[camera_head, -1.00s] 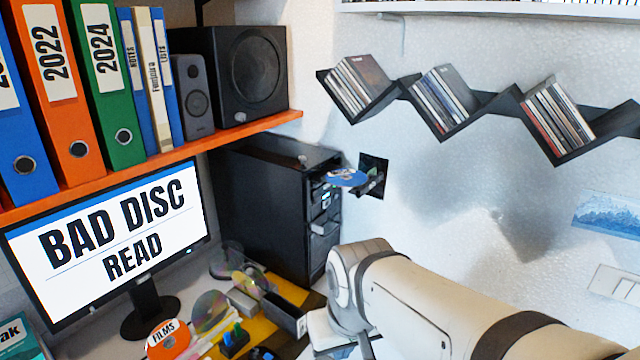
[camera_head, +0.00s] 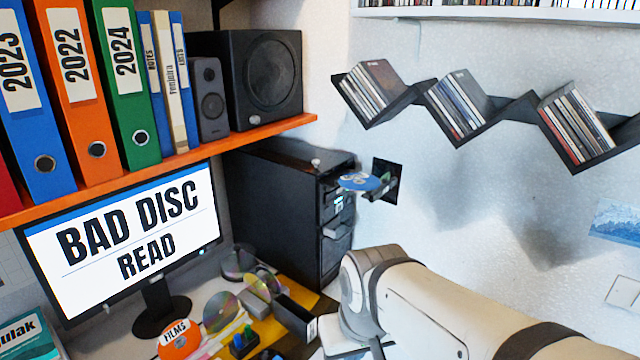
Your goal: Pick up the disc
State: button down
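A blue disc (camera_head: 362,182) with a printed label lies at the front of the black computer tower (camera_head: 285,205), on what looks like its extended drive tray. The monitor (camera_head: 130,235) reads "BAD DISC READ".
An orange disc marked "FILMS" (camera_head: 178,338), loose shiny discs (camera_head: 222,311) and small items crowd the desk. An orange shelf (camera_head: 200,158) with binders and a speaker (camera_head: 265,78) hangs above. A black zigzag rack (camera_head: 516,105) of cases is on the right wall.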

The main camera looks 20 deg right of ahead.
aim_at(359, 182)
jog(key=u, duration=1)
jog(key=k, duration=1.2)
jog(key=z, duration=0.9)
jog(key=i, duration=1.3)
